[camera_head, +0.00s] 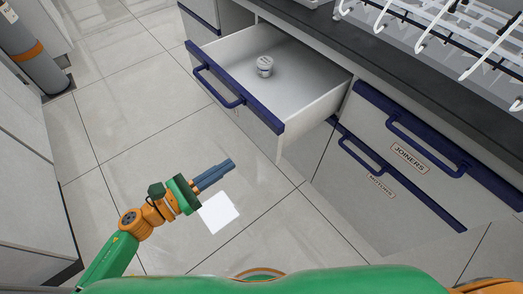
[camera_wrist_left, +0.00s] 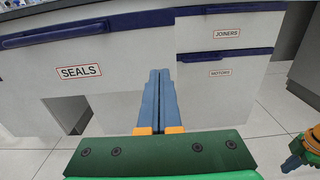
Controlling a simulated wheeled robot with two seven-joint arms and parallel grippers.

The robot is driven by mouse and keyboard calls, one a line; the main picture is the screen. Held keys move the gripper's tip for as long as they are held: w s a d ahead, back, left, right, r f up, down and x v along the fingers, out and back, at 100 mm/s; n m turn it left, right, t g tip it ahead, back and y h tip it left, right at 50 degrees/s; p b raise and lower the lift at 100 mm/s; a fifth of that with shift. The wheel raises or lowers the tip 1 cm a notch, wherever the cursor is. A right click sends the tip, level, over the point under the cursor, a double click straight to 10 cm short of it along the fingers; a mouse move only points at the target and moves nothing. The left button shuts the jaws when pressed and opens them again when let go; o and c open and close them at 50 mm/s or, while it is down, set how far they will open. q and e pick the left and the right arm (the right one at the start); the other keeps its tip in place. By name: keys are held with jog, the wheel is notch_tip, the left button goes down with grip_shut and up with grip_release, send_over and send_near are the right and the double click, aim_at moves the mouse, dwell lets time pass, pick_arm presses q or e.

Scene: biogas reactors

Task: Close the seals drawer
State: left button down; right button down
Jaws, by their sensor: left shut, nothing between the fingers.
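The seals drawer (camera_head: 282,92) is pulled out from the counter in the head view, with its blue handle (camera_head: 222,92) facing the left gripper's side. A small white jar (camera_head: 265,66) stands inside it. In the left wrist view, the drawer front with its SEALS label (camera_wrist_left: 79,72) fills the left side. My left gripper (camera_head: 230,164) is shut and empty, apart from the drawer and in front of it. Its blue fingers (camera_wrist_left: 160,76) point toward the cabinet. Part of my right gripper (camera_wrist_left: 291,163) shows at the wrist view's right edge; its finger state is unclear.
Closed drawers labelled JOINERS (camera_head: 410,157) and MOTORS (camera_head: 381,187) are right of the open drawer. A white wire rack (camera_head: 450,30) stands on the dark counter (camera_head: 400,80). A grey cylinder (camera_head: 30,60) stands at the upper left.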

aim_at(269, 139)
pick_arm(q)
jog(key=p+x, duration=0.1)
jog(key=x, duration=0.9)
jog(key=shift+w+d, duration=0.15)
jog(key=shift+d, duration=0.15)
pick_arm(e)
jog(key=shift+s+r, duration=0.1)
jog(key=shift+r, duration=0.5)
jog(key=shift+f, duration=0.1)
